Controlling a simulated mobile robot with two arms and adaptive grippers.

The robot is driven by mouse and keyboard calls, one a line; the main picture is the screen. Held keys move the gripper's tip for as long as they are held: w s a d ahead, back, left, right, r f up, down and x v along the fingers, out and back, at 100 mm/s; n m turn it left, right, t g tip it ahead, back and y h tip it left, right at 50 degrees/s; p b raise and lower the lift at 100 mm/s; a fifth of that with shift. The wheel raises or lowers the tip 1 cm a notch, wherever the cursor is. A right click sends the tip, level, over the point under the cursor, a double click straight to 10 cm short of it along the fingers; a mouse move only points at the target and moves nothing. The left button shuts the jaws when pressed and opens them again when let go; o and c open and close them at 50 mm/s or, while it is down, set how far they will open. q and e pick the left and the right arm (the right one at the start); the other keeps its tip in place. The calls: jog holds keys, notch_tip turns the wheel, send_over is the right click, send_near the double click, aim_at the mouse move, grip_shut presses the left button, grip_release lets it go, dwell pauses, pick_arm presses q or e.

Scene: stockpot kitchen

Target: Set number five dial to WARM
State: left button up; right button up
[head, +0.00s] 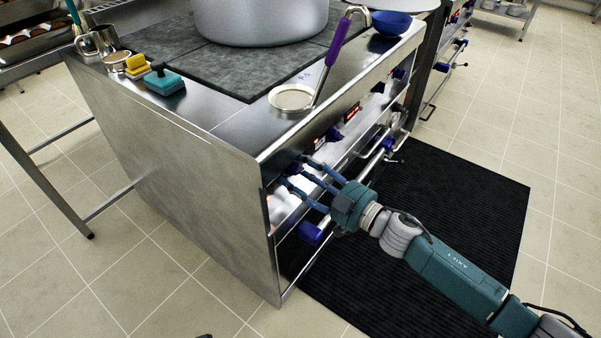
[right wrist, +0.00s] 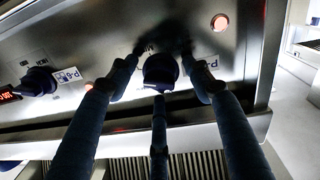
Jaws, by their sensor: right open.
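My right gripper (head: 306,172) reaches in from the right to the stove's front panel, near its near-left end. Its fingers are open around a dark blue dial (right wrist: 160,70). In the right wrist view one finger is on either side of this dial, and a third lies below it. Whether the fingers touch it I cannot tell. In the head view the fingers partly hide it. A second dial (right wrist: 38,81) sits to the left in the wrist view, by a red display (right wrist: 9,96). The labels are too small to read surely, so I cannot tell the dial's number or setting.
A ladle (head: 293,98) lies on the stove top near the front edge, its purple handle upward. A large pot (head: 262,22) and a blue bowl (head: 391,23) stand behind. A rail and oven handles run below the panel. A black mat (head: 455,205) covers the floor in front.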

jog(key=c, duration=1.2)
pick_arm(q)
jog(key=shift+s, duration=0.1)
pick_arm(e)
jog(key=shift+o, duration=0.2)
pick_arm(q)
jog(key=shift+f, duration=0.1)
pick_arm(e)
jog(key=shift+n, duration=0.3)
jog(key=n, duration=0.5)
jog(key=shift+f+b, duration=0.2)
jog(key=shift+b, duration=0.1)
pick_arm(q)
jog(key=shift+w+r+b, duration=0.2)
jog(key=shift+w+r, duration=0.05)
jog(key=shift+r, duration=0.7)
jog(key=shift+w+r+b, duration=0.2)
jog(key=shift+w+r, duration=0.05)
jog(key=shift+r, duration=0.7)
jog(key=shift+w+r+b, duration=0.2)
jog(key=shift+w+r, duration=0.05)
jog(key=shift+r, duration=0.7)
pick_arm(e)
jog(key=shift+w+d+n+y, duration=0.1)
jog(key=shift+n+y, duration=0.05)
jog(key=shift+n, duration=1.25)
jog(key=shift+d+n+y, duration=0.1)
jog(key=shift+n+y, duration=0.05)
jog(key=shift+n, duration=1.25)
